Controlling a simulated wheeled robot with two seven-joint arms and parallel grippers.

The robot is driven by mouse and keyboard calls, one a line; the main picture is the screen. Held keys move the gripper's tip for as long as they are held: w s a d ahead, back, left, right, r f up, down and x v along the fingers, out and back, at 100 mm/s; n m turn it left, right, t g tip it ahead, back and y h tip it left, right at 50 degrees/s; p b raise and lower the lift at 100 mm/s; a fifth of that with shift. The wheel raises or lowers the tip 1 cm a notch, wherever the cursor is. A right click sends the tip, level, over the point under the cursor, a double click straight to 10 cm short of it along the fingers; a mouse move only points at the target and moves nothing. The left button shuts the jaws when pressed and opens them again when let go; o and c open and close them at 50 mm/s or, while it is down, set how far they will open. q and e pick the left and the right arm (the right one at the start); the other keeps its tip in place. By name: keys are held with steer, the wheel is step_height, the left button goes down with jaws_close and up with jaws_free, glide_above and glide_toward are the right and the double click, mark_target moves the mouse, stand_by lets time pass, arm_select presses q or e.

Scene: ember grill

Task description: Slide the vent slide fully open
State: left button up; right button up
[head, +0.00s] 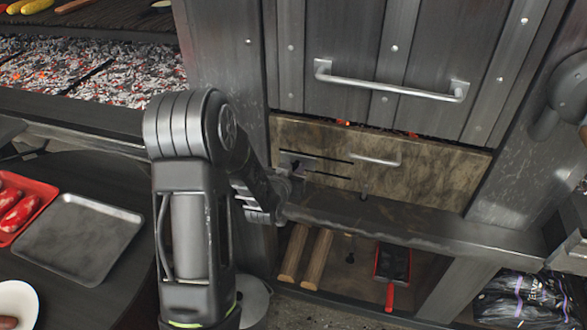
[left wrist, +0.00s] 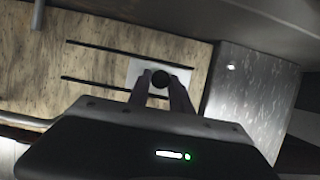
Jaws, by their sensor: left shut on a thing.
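The vent slide is a small pale plate (left wrist: 132,73) with a dark round knob (left wrist: 160,79), set over two dark horizontal slots in a mottled tan panel. In the head view the vent slide (head: 293,161) is at the left end of the slots, partly hidden by my gripper. My left gripper (head: 298,176) reaches it from the left. In the left wrist view the left gripper's fingers (left wrist: 161,88) are shut on the knob, one on each side. My right gripper is not seen in either view.
A small bar handle (head: 375,159) is right of the slots on the panel (head: 430,172). A larger handle (head: 390,86) crosses the metal door above. A ledge (head: 400,222) runs below. A grey tray (head: 80,236) lies on the left table.

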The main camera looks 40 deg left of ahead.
arm_select(q)
jaws_close()
stand_by(0.7)
steer(key=shift+d, duration=0.1)
